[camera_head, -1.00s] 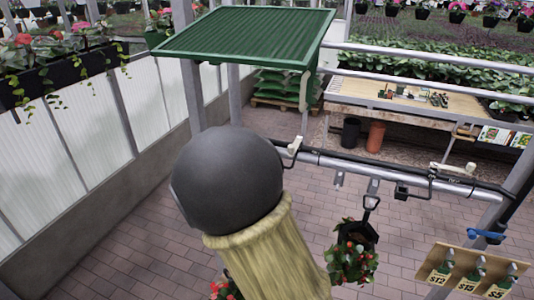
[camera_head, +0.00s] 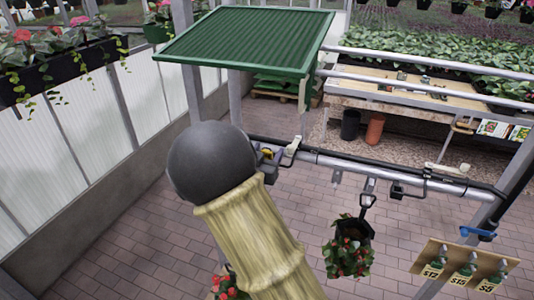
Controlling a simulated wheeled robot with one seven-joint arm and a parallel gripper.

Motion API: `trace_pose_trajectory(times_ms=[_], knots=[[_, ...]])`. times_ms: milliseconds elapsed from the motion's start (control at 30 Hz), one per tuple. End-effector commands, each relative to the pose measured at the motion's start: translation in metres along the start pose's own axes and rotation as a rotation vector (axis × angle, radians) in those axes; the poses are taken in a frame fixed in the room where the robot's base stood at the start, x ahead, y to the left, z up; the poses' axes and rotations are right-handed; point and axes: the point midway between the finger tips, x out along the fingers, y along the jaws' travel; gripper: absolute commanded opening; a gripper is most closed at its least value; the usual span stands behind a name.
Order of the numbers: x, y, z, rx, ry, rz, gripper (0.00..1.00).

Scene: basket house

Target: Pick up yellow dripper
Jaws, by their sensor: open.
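A small yellow piece (camera_head: 267,154), which looks like the yellow dripper, shows at the left part of the grey pipe, just right of a large dark ball. It is small and partly covered, so its exact shape and hold on the pipe cannot be told. The dark ball (camera_head: 210,163) on a thick straw-coloured column (camera_head: 250,235) rises from the bottom and seems to be part of my arm. My gripper's fingers cannot be made out; they may be hidden behind the ball.
The grey pipe (camera_head: 345,166) with a black hose crosses the middle. A white fitting (camera_head: 293,146) sits close right of the yellow piece. A green corrugated roof (camera_head: 245,42) is above. A potted plant (camera_head: 348,257) hangs below the pipe. A price board (camera_head: 438,252) stands at right.

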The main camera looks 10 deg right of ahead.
Motion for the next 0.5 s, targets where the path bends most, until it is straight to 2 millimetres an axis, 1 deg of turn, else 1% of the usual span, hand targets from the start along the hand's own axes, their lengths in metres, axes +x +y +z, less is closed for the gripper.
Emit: trace_pose_trajectory(times_ms=[400, 433, 500], knots=[[0.0010, 0.0023, 0.0006, 0.000, 0.000, 0.004, 0.56], [0.0011, 0.0024, 0.0006, 0.000, 0.000, 0.005, 0.54], [0.0009, 0.0023, 0.0005, 0.000, 0.000, 0.004, 0.41]])
